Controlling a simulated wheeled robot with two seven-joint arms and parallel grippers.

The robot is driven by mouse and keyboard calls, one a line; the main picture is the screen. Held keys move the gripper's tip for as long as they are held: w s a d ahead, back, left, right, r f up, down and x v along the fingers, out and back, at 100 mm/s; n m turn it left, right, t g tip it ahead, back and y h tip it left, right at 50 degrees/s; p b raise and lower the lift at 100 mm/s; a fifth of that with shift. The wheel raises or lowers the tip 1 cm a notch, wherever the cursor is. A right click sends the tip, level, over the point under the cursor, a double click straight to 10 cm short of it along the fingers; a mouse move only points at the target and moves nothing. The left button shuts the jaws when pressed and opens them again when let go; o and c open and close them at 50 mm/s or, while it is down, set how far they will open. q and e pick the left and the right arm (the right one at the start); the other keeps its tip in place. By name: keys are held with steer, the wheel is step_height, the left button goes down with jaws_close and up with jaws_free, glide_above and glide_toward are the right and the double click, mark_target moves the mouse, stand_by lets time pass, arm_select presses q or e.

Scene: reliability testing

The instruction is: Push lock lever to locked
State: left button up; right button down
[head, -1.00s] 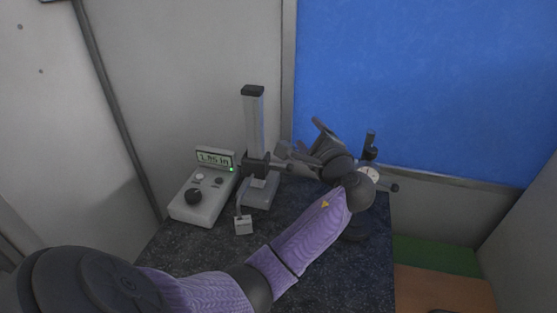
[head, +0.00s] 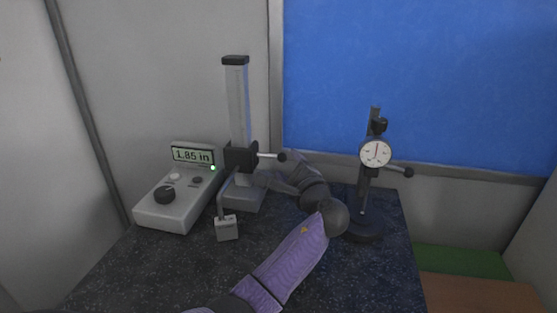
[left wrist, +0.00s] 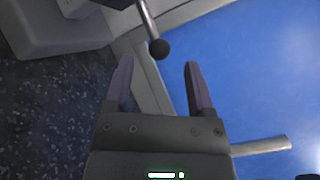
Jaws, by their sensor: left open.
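The height gauge (head: 237,105) stands upright at the back of the dark table. Its lock lever (head: 270,156) is a thin metal rod with a black ball end, pointing right from the black slider (head: 240,157), roughly level. My left gripper (head: 262,180) is just below the lever, with its fingers toward the gauge. In the left wrist view the open, empty fingers (left wrist: 158,66) have the lever's black ball (left wrist: 159,48) just beyond and between their tips; contact cannot be told. My right gripper is out of view.
A display box (head: 178,197) reading 1.85 in stands at left, with a small grey block (head: 227,228) near it. A dial gauge stand (head: 367,190) with a black-ended side knob is right of my arm. The dark table (head: 150,275) is clear in front.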

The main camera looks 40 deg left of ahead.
mark_target(284, 160)
arm_select(q)
steer(key=x, duration=0.6)
steer(key=shift+w+a+b, duration=0.15)
steer(key=shift+a+b, duration=0.1)
steer(key=shift+b, duration=0.15)
jaws_close()
stand_by(0.9)
